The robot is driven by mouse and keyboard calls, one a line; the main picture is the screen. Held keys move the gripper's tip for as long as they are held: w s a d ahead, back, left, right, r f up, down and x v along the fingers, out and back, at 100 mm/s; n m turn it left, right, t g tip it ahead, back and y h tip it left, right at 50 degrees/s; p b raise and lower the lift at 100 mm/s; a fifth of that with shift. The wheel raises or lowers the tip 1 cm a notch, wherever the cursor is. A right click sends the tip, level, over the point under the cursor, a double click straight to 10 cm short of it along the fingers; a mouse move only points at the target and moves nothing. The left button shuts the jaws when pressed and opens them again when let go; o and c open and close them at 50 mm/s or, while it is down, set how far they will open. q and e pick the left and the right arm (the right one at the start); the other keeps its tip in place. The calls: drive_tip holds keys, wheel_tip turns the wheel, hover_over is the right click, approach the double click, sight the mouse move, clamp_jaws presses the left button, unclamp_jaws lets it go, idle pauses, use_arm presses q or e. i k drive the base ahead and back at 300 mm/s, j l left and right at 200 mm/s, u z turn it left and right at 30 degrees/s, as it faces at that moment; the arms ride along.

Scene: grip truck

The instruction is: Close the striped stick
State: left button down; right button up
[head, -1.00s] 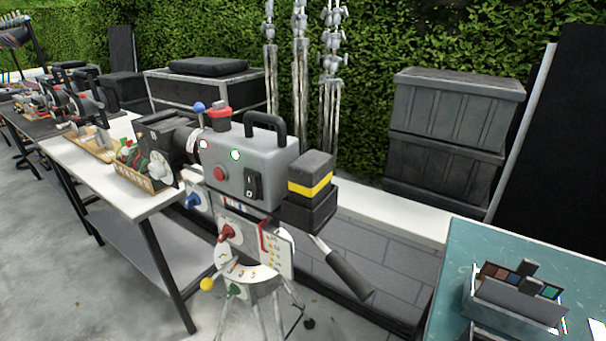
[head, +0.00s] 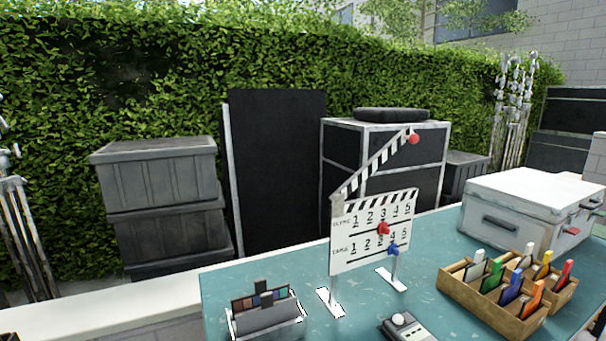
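The striped stick (head: 372,165) is the black-and-white arm on top of a white clapperboard (head: 345,255). It is raised, slanting up to the right from its hinge at the board's upper left, with a red ball (head: 414,139) at its free end. A wedge-shaped gap shows between it and the striped top edge of the board. The board stands upright on two white feet on a teal table (head: 225,290) and carries a red knob and a blue knob. Neither of my grippers is in view.
A wooden box of coloured markers (head: 478,308) and a white case (head: 530,205) stand right of the board. A palette box (head: 266,318) is at front left, and a small grey device (head: 408,327) in front. Dark crates (head: 165,215) and a hedge stand behind.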

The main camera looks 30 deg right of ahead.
sight(407, 134)
drive_tip(key=z, duration=1.55)
